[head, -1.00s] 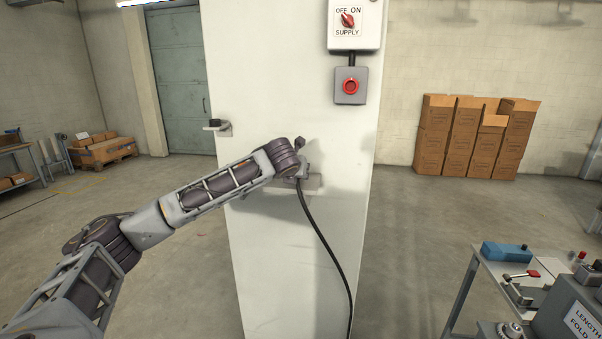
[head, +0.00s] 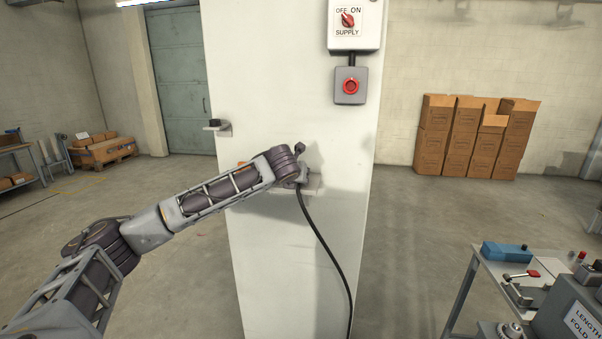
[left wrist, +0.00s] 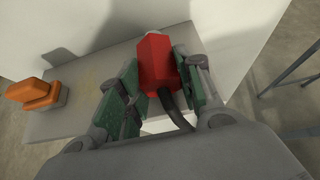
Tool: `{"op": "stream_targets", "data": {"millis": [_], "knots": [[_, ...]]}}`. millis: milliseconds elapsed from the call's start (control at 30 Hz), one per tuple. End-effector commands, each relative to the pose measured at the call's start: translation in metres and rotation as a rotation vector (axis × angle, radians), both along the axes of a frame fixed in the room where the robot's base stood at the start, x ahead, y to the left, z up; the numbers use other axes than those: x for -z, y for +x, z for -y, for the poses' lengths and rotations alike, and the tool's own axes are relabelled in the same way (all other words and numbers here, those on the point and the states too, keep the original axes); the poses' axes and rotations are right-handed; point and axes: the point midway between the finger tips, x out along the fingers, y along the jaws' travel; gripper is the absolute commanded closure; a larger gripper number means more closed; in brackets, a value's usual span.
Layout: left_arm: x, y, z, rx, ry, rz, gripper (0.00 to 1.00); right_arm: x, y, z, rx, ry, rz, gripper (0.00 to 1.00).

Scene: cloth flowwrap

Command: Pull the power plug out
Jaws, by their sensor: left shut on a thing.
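The power plug (left wrist: 157,65) is red, with a paler end toward the white cabinet (head: 300,250). My left gripper (left wrist: 163,78) has its green-padded fingers shut on the red plug, one on each side. In the head view my left gripper (head: 301,179) is mostly hidden behind its own wrist, close to the cabinet front. A black cable (head: 322,243) leaves the plug and hangs down along the cabinet. The socket is hidden, and I cannot tell whether the plug is still seated. My right gripper is not in view.
A grey shelf (left wrist: 65,122) on the cabinet bears an orange object (left wrist: 38,92) left of the gripper. A supply switch (head: 347,20) and a red button (head: 350,86) sit above. A bench (head: 490,266) with devices stands at the right.

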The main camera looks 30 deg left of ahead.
Motion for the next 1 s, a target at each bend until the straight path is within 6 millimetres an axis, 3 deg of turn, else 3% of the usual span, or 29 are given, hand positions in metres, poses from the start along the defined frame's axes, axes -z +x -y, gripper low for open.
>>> {"op": "stream_targets", "data": {"millis": [167,200,400,1000], "knots": [[-0.0002,0.0000,-0.0001,0.000,0.000,0.001,0.90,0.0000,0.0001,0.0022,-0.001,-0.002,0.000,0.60],[-0.0002,0.0000,-0.0001,0.000,0.000,0.001,0.64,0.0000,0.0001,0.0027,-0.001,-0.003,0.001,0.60],[-0.0002,0.0001,-0.0001,0.000,0.000,0.000,0.40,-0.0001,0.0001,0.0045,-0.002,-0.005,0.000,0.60],[-0.0057,-0.0087,0.0023,0.000,0.000,0.001,0.40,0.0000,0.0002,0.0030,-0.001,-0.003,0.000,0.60]]}}
